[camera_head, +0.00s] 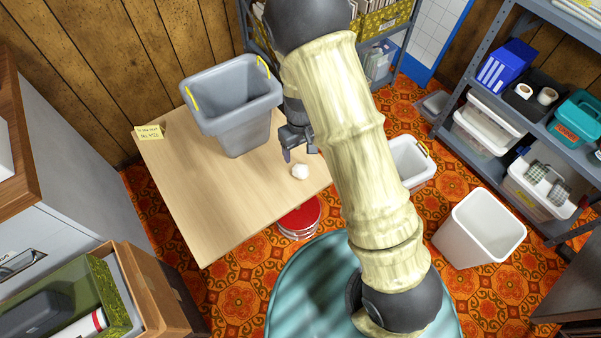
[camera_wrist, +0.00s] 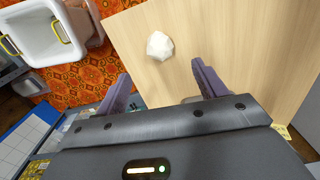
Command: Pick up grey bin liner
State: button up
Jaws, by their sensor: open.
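A grey bin with yellow handles (camera_head: 235,125), the only grey liner-like thing I can make out, stands upright on the left back part of the wooden table (camera_head: 215,205). A small white crumpled lump (camera_head: 300,172) lies on the table close to my gripper. In the wrist view my gripper (camera_wrist: 163,86) is open and empty, its two purple-grey fingers apart, with the white lump (camera_wrist: 160,46) beyond the fingertips.
A white bin with a yellow handle (camera_head: 408,165) stands on the floor right of the table. A taller white bin (camera_head: 480,228) is further right. A red-topped stool (camera_head: 300,217) is by the table's edge. A loaded shelf (camera_head: 463,85) stands at right. The table's front is clear.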

aim_at(301, 168)
notch_tip(301, 168, down, 6)
jog(key=shift+f+b, duration=0.2)
jog(key=shift+b, duration=0.85)
jog(key=shift+f, duration=0.1)
jog(key=f+b, duration=0.3)
jog(key=f, duration=0.2)
jog(key=shift+w+f, duration=0.1)
jog(key=shift+w, duration=0.1)
jog(key=shift+c, duration=0.2)
jog(key=c, duration=1)
